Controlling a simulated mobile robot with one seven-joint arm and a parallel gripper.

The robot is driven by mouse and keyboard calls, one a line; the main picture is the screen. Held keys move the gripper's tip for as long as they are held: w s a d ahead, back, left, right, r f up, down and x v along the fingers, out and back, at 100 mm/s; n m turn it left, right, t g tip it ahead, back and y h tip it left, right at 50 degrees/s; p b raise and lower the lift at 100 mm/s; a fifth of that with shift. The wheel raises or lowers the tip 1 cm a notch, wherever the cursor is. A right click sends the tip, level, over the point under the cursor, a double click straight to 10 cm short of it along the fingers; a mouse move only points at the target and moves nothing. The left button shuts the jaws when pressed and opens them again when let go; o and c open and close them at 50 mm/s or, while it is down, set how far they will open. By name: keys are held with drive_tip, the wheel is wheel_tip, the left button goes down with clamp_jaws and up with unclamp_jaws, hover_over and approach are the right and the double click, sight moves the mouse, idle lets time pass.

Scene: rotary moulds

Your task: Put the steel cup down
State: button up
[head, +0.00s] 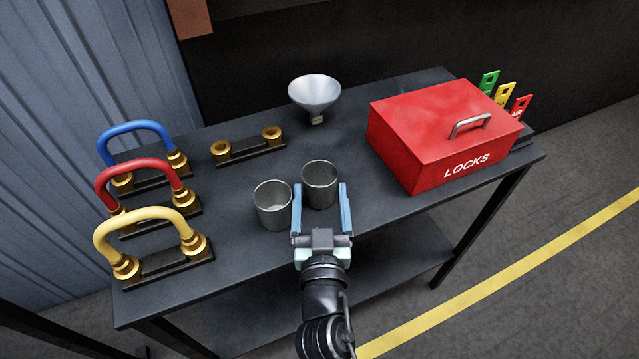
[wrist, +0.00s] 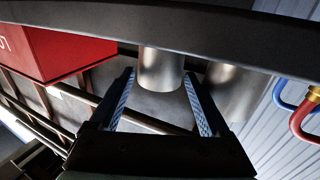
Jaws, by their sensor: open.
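Two steel cups stand upright on the dark table. The right cup (head: 320,190) is between my open fingers, near the tips, and also shows between them in the wrist view (wrist: 160,70). The left cup (head: 272,208) stands close beside it, outside my left finger; in the wrist view it shows on the right (wrist: 230,90). My gripper (head: 320,186) is open and reaches in from the table's front edge; its fingers also show in the wrist view (wrist: 158,76). I cannot tell whether either finger touches a cup.
A red LOCKS box (head: 430,140) stands at right, with coloured tags (head: 504,95) behind it. A funnel (head: 315,92) and an empty brass-socket stand (head: 247,148) are behind the cups. Blue, red and yellow handles (head: 150,225) line the left.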

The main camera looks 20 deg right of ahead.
sight(320, 193)
drive_tip(key=x, duration=0.4)
drive_tip(key=shift+w+f+p, duration=0.1)
drive_tip(key=shift+p, duration=0.2)
